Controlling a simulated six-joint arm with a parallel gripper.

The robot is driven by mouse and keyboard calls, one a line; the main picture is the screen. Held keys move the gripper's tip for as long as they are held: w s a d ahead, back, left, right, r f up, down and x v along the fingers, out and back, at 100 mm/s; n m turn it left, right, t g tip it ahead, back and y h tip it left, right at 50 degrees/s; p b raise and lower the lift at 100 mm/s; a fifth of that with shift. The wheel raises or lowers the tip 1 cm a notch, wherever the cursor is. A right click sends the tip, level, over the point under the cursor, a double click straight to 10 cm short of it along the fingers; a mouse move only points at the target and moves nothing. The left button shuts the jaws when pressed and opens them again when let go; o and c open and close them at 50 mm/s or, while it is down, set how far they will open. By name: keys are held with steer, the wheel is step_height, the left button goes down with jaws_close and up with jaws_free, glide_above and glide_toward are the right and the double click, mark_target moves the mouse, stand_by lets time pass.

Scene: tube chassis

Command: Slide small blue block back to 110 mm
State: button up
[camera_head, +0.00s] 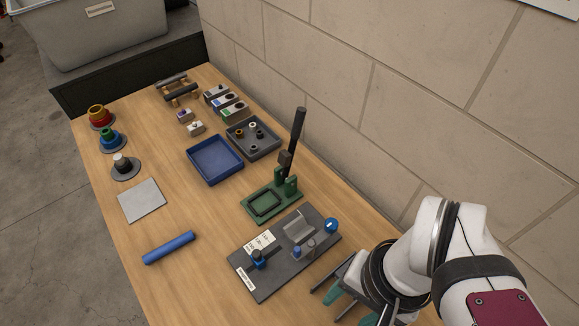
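A small blue block (258,259) with a dark top sits on the left part of a dark grey plate (268,287), beside white printed labels. The label print and any scale are too small to read. Another small blue piece (297,252) stands near a grey angled cradle (299,229) on the same plate. A bright blue ball (331,226) is at the plate's far right corner. My gripper (346,302) is at the lower right, to the right of the plate and apart from the small blue block. Its teal fingers look spread, with nothing seen between them.
A blue tube (169,247) lies left of the plate. A green fixture (270,204) with an upright black lever (296,135) stands behind it. A blue tray (215,175) and dark tray (253,151) are farther back. A block wall runs along the right.

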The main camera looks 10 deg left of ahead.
steer(key=shift+c, duration=0.3)
steer(key=n+h, duration=0.2)
steer(key=n, duration=1)
glide_above(256, 253)
steer(key=f, duration=0.2)
step_height(256, 253, down, 15)
steer(key=shift+r, duration=0.1)
steer(key=shift+c, duration=0.3)
jaws_close()
